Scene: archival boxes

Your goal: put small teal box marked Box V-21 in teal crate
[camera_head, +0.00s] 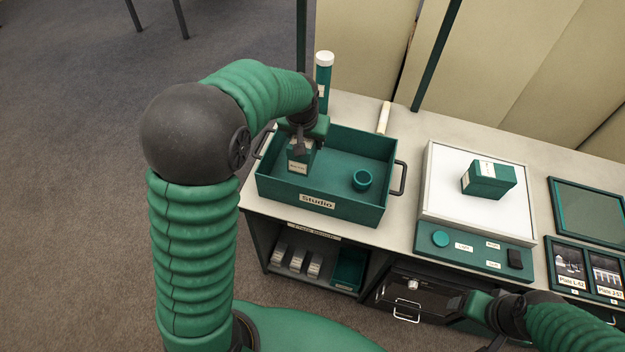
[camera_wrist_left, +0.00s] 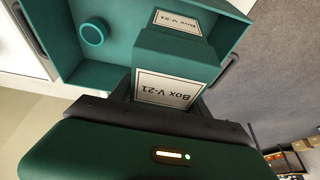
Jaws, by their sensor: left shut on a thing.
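The small teal box marked Box V-21 (camera_wrist_left: 178,62) is held in my left gripper (camera_head: 302,146), which is shut on it. In the head view the box (camera_head: 301,160) hangs at the left part of the teal crate labelled Studio (camera_head: 346,207), within its outline. In the left wrist view the crate (camera_wrist_left: 113,50) lies beyond the box. I cannot tell whether the box touches the crate floor. A small round teal cup or ring (camera_head: 362,180) is in the crate at the right. My right arm shows at the lower right, but its fingertips are not clearly visible.
A white-topped unit (camera_head: 440,190) with a teal box (camera_head: 489,180) on it stands right of the crate. A teal tube with a white cap (camera_head: 324,75) stands behind the crate. Framed plates (camera_head: 585,265) lie at the far right. The shelf below holds several small boxes (camera_head: 297,261).

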